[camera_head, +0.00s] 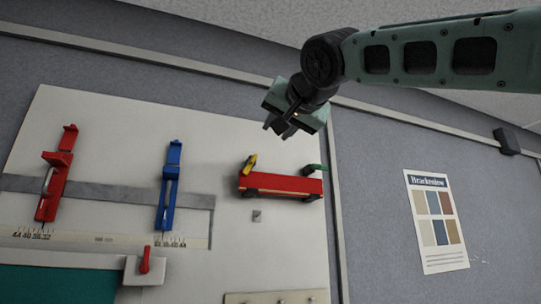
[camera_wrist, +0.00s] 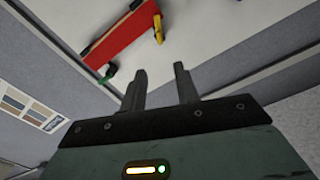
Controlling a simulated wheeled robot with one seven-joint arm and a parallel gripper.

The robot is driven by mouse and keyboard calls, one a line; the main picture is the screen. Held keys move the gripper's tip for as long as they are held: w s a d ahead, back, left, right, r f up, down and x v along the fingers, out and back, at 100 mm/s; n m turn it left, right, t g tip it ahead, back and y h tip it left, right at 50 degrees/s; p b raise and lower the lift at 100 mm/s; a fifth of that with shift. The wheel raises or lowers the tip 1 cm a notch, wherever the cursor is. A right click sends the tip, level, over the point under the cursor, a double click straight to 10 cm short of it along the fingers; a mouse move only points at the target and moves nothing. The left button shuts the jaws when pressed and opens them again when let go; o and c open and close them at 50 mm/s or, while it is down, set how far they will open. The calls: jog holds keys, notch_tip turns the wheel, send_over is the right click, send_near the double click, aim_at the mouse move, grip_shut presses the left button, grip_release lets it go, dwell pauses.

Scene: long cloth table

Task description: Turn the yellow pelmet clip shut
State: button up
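The yellow clip (camera_head: 250,163) sits at the left end of a red pelmet bar (camera_head: 282,186) on the pale wall board, sticking up at a slant above the bar. In the wrist view the yellow clip (camera_wrist: 158,28) juts from the end of the red bar (camera_wrist: 122,38). A green clip (camera_head: 314,168) is at the bar's right end; it also shows in the wrist view (camera_wrist: 107,74). My gripper (camera_head: 282,128) is above the bar, apart from both clips. Its two fingers (camera_wrist: 160,69) stand apart with nothing between them.
Left of the bar, a blue slider (camera_head: 168,190) and a red slider (camera_head: 52,190) stand out from a grey rail. A small red lever (camera_head: 145,260) is below. A poster (camera_head: 436,222) hangs on the grey panel at right. The space around my gripper looks clear.

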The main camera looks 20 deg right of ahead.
jog(key=m+p, duration=0.1)
jog(key=p, duration=0.7)
send_near(254, 159)
jog(key=w, duration=0.7)
jog(key=shift+w, duration=0.65)
grip_shut()
